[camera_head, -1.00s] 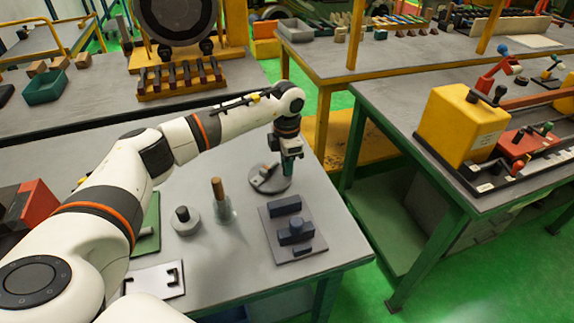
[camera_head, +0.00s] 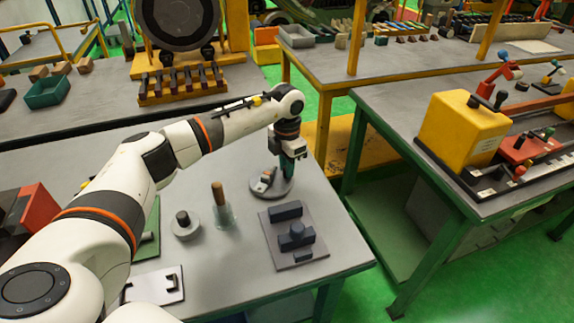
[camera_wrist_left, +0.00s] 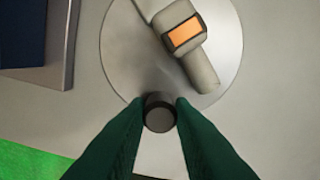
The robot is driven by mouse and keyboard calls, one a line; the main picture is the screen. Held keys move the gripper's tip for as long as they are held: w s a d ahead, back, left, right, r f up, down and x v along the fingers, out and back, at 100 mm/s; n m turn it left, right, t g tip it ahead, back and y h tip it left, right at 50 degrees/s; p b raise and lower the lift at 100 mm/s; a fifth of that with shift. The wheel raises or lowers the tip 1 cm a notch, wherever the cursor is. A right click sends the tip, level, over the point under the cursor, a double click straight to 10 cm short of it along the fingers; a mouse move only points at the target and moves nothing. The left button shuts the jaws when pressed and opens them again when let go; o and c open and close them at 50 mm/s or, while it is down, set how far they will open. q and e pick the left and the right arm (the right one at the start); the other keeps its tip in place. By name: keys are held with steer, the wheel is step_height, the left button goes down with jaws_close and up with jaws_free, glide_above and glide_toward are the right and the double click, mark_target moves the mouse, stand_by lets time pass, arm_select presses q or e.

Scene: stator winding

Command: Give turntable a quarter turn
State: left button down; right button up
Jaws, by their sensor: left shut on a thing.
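The turntable (camera_head: 273,191) is a round grey disc on the grey worktable, near its right edge. A grey part with an orange patch (camera_wrist_left: 186,33) lies on the disc. My left gripper (camera_head: 287,177) is over the disc's rim. In the left wrist view its green fingers (camera_wrist_left: 159,115) are shut on a small dark round knob (camera_wrist_left: 159,117) at the near rim of the turntable (camera_wrist_left: 118,45). The knob's lower part is hidden. My right gripper is not in view.
A dark plate with blocks (camera_head: 310,247) lies in front of the turntable. A flask with a brown stopper (camera_head: 222,212) and a round grey piece with a dark knob (camera_head: 184,228) stand to the left. A white plate (camera_head: 168,283) lies near the front edge.

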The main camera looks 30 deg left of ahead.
arm_select(q)
steer(key=shift+r, duration=0.15)
steer(key=c, duration=1.3)
jaws_free()
steer(key=shift+o, duration=0.2)
step_height(320, 180, up, 12)
steer(key=b, duration=0.2)
